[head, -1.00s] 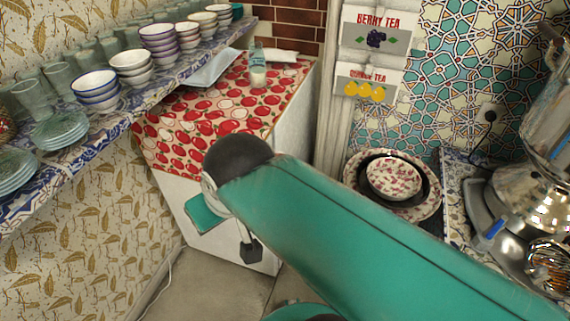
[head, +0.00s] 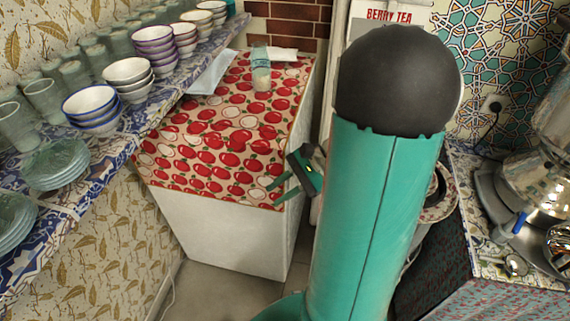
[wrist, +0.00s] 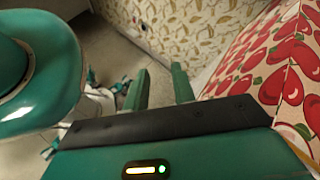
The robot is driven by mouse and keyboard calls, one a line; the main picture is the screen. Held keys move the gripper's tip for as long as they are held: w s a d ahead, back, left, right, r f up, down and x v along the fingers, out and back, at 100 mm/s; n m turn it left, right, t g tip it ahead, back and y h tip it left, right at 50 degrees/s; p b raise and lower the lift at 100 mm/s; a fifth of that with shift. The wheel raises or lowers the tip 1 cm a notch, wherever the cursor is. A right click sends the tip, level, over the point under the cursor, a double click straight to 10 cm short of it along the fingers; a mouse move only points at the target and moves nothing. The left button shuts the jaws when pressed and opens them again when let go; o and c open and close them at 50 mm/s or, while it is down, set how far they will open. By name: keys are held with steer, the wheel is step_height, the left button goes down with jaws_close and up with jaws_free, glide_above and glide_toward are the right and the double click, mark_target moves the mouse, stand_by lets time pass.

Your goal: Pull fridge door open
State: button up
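The fridge is a low white box under a cloth printed with red fruit (head: 215,140). Its white front door (head: 220,232) is flush with the body, and I see no gap. I cannot make out a handle. My gripper (head: 278,189) is by the fridge's front right top corner in the head view, fingers pointing left, partly hidden behind my arm. In the wrist view my gripper (wrist: 160,86) shows two green fingers apart with nothing between them. The fruit cloth (wrist: 285,60) is close on the right there; I cannot tell whether the gripper touches the fridge.
A shelf with blue tile trim (head: 150,110) on the left holds bowls (head: 92,105), glasses and plates. On the right are a counter and a metal samovar (head: 530,160). Bare floor (head: 230,285) lies before the fridge.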

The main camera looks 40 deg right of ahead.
steer(key=s+d+f+m+t+h, duration=0.25)
steer(key=d+f+m+t, duration=0.35)
steer(key=d, duration=0.3)
steer(key=s+d+f+m+t+h, duration=0.1)
steer(key=s+d+f+m+t, duration=0.3)
steer(key=d+m+t, duration=0.4)
steer(key=w+a, duration=0.1)
steer(key=w, duration=0.3)
steer(key=w+a+g, duration=0.1)
steer(key=w+a, duration=0.1)
steer(key=w, duration=0.2)
steer(key=w+a+g, duration=0.1)
steer(key=w+a, duration=0.1)
steer(key=w, duration=0.2)
steer(key=shift+w+n+y, duration=0.25)
steer(key=shift+w+n, duration=0.1)
steer(key=shift+n, duration=0.05)
jaws_close()
